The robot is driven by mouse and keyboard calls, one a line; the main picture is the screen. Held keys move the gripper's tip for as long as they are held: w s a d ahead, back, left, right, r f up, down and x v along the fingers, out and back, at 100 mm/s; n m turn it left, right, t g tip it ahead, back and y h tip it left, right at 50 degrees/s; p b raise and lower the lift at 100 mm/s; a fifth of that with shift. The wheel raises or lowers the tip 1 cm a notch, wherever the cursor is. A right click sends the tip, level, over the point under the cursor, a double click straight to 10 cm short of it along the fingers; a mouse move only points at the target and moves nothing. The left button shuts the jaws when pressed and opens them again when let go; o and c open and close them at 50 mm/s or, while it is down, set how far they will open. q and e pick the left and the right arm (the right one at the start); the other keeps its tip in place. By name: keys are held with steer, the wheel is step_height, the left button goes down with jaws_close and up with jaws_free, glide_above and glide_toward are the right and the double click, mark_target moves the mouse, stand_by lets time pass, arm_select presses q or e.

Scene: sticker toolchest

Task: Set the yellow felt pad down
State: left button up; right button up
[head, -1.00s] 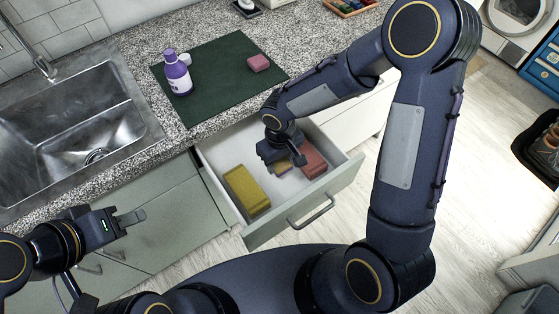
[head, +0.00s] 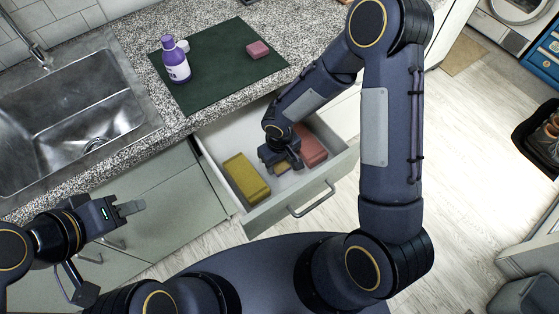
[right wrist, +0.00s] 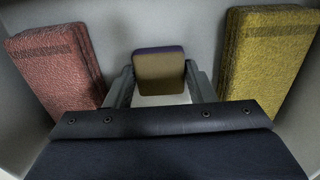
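The yellow felt pad (head: 282,168) is a small block inside the open drawer (head: 283,212). In the right wrist view, the pad (right wrist: 159,72) shows a dull yellow face and a dark purple edge. My right gripper (head: 284,163) points down into the drawer with its fingers on the two opposite sides of the pad. The fingers appear to touch it. Whether the pad rests on the drawer floor is not clear. My left gripper (head: 130,208) is empty, off to the left in front of the cabinet, its fingers close together.
A larger yellow block (head: 246,178) and a red block (head: 311,150) flank the pad in the drawer. A green mat (head: 215,68) on the counter holds a purple bottle (head: 175,62) and a pink block (head: 258,49). The sink (head: 70,110) is at left.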

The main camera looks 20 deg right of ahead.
mark_target(279, 164)
steer(key=o, duration=0.4)
steer(key=shift+c, duration=0.2)
steer(key=shift+r, duration=0.1)
step_height(279, 164, up, 12)
steer(key=p, duration=0.1)
steer(key=s+d+r+m+t+y, duration=0.1)
steer(key=s+d+r+m+t, duration=0.15)
steer(key=s+d+r, duration=0.5)
steer(key=s+d+r+m+t+y, duration=0.1)
steer(key=s+r+m+t+y, duration=0.1)
steer(key=s+r, duration=0.5)
steer(key=shift+s+d+r+m+t+y, duration=0.35)
steer(key=shift+s+m+t, duration=0.25)
steer(key=shift+s, duration=0.35)
